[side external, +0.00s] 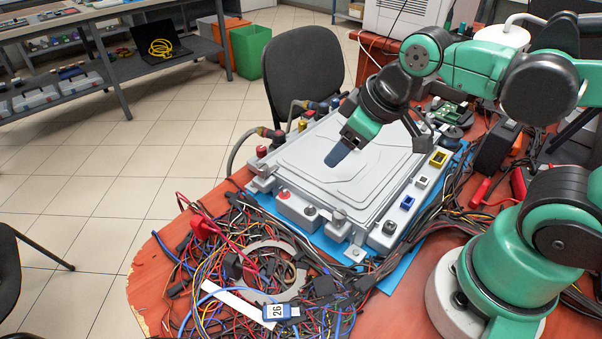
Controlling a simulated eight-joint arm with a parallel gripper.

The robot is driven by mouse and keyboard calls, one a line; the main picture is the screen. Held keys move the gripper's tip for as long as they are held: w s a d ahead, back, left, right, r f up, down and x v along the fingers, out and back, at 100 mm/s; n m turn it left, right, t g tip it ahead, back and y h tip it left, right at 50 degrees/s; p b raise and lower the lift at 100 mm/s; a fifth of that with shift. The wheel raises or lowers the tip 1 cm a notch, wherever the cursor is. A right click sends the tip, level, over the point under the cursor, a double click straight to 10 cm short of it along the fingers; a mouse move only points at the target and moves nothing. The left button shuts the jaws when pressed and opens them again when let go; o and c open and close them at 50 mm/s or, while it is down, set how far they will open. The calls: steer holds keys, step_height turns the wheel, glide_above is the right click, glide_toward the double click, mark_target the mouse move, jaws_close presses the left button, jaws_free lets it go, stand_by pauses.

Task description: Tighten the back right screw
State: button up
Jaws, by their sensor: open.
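A grey case (345,185) with a broad ribbed lid lies on a blue mat (398,278) on the red table. Metal corner fittings stand along its near edge, one of them at the near corner (389,228). I cannot make out the back right screw; my arm covers part of the case's far right side. My gripper (374,140) is above the lid, tilted down. One blue-grey finger points at the middle of the lid and a dark part shows to the right. The gripper looks open, with nothing visible in it. Whether the finger touches the lid cannot be told.
Tangled cables (265,275) with connectors cover the table's front left. Hoses with fittings (268,133) join the case's left far side. More cables and red-handled tools (480,193) lie on the right. A black chair (303,75) stands behind the table.

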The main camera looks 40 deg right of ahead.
mark_target(341, 212)
steer(key=s+a+n+g, duration=0.1)
steer(key=n, duration=0.2)
steer(key=s+a+n+g, duration=0.1)
steer(key=a+n+g, duration=0.1)
steer(key=n, duration=0.2)
steer(key=s+a+f+n+g, duration=0.1)
steer(key=n+g, duration=0.1)
steer(key=n, duration=0.2)
steer(key=shift+s+a, duration=0.2)
steer(key=shift+s, duration=0.05)
steer(key=shift+s+a+f+n, duration=0.1)
steer(key=shift+s+n, duration=0.1)
steer(key=shift+n, duration=0.5)
steer(key=shift+f+g, duration=0.15)
steer(key=shift+g, duration=0.15)
steer(key=shift+f, duration=2.6)
